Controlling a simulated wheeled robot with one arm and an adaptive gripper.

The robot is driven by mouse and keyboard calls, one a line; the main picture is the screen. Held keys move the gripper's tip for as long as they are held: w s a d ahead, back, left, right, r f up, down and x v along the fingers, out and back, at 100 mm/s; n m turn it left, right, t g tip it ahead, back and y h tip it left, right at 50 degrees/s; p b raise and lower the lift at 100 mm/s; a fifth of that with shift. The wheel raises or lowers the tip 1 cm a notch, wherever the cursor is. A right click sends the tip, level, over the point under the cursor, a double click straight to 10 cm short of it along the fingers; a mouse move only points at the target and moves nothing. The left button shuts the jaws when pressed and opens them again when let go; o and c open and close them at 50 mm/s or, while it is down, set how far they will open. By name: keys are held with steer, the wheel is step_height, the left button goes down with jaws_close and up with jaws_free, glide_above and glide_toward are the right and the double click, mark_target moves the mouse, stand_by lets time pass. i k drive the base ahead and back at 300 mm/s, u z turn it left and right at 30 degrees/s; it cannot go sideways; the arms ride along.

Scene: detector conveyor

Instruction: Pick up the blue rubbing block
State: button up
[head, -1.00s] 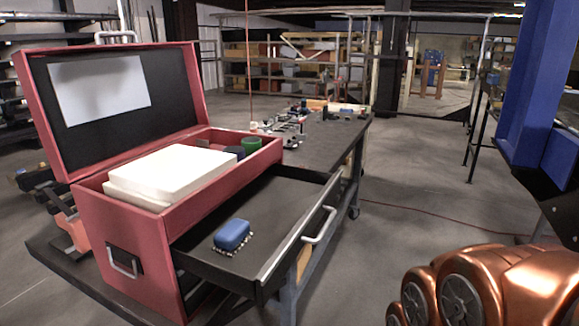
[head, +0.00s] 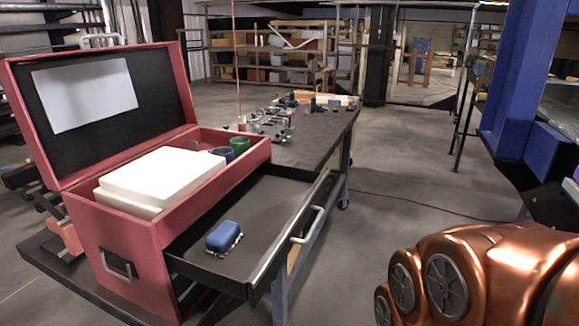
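The blue rubbing block (head: 223,236) lies in the open drawer (head: 262,212) of a red toolbox (head: 100,243). It has a blue rounded top and what look like pale bristles along its lower edge. It sits toward the drawer's near left part, with bare drawer floor around it. A copper-coloured part of my arm shows at the lower right, well apart from the drawer. My gripper is not in view.
The toolbox lid (head: 105,100) stands open, and white slabs (head: 160,175) and cups (head: 239,146) fill its top. The drawer's front with its handle (head: 308,225) juts right. A dark workbench (head: 318,140) extends behind. Floor to the right is clear up to a blue column (head: 517,75).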

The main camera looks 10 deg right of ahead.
mark_target(223, 240)
steer(key=z, duration=1)
steer(key=k, duration=0.6)
steer(key=u, duration=2.4)
steer(key=i, duration=0.5)
steer(key=u, duration=0.05)
